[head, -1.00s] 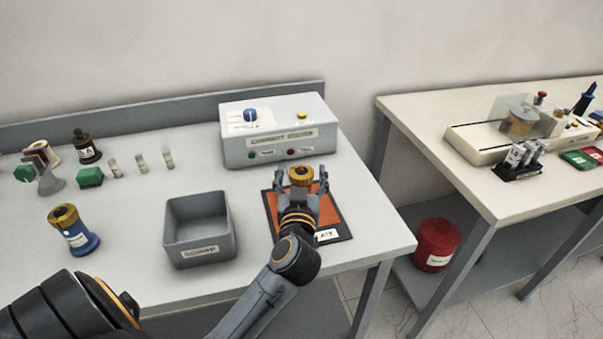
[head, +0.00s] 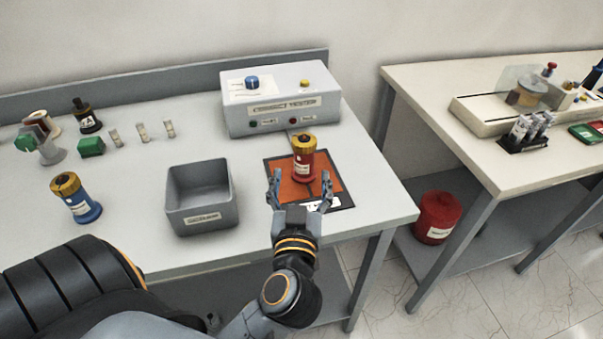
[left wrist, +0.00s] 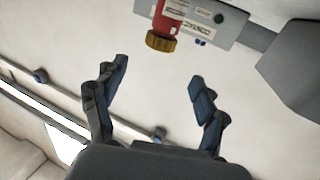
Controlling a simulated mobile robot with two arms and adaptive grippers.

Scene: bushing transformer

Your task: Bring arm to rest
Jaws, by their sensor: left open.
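My left gripper (head: 301,190) is open and empty. In the head view it is over the front part of the orange mat with a dark border (head: 338,184). A red bushing with a gold top (head: 304,160) stands upright on the mat, beyond the fingertips and apart from them. In the left wrist view the open fingers (left wrist: 160,80) show with nothing between them, and the red bushing (left wrist: 170,22) is beyond them at the top. My right gripper is not in view.
A grey bin (head: 202,222) stands left of the mat, with a blue bushing (head: 78,200) farther left. A contact tester box (head: 280,112) stands behind the mat. Small parts lie at the back left. A second table (head: 430,90) stands right, across a gap, with a red canister (head: 437,218) below.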

